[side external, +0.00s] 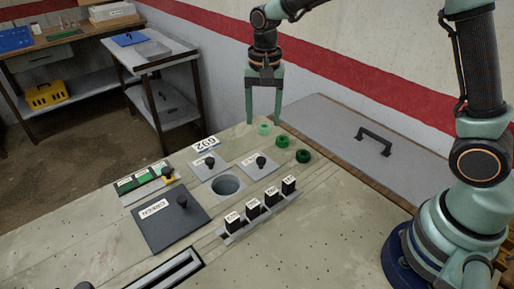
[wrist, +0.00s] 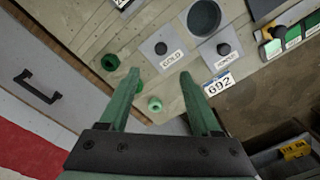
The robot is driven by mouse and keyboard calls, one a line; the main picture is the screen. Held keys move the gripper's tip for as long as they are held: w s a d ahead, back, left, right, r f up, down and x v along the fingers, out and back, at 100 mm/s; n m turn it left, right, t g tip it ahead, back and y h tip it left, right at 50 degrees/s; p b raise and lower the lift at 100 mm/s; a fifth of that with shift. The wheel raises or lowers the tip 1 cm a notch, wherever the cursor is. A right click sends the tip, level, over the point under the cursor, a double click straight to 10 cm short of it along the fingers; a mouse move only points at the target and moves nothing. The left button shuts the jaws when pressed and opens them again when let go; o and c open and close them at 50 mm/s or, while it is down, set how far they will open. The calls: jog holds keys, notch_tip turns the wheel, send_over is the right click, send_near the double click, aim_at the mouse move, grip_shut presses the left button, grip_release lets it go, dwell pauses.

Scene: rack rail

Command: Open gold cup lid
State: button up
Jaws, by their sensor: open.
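The gold cup lid (wrist: 172,66) is a light grey square plate with a dark round knob and a label that reads as GOLD. It lies flat on the bench and also shows in the side view (side external: 252,168). A similar knobbed lid (wrist: 230,62) lies beside it, next to the 692 tag. What lies under the two lids is hidden. My gripper (side external: 263,118) is open and empty, above the bench's far corner near the green rings. In the wrist view my fingertips (wrist: 160,74) point toward the gold lid, apart from it.
An open dark round cup (side external: 228,186) sits in front of the lids. A large dark knobbed plate (side external: 165,228), a rack of black-and-white blocks (side external: 260,213), and green rings (side external: 282,142) stand nearby. A grey panel with a handle (side external: 375,137) borders the bench.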

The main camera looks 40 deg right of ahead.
aim_at(261, 159)
notch_tip(261, 159, down, 13)
jog(key=shift+w+a+r, duration=0.1)
jog(key=shift+w+a, duration=0.05)
dwell(0.4)
grip_shut()
dwell(1.4)
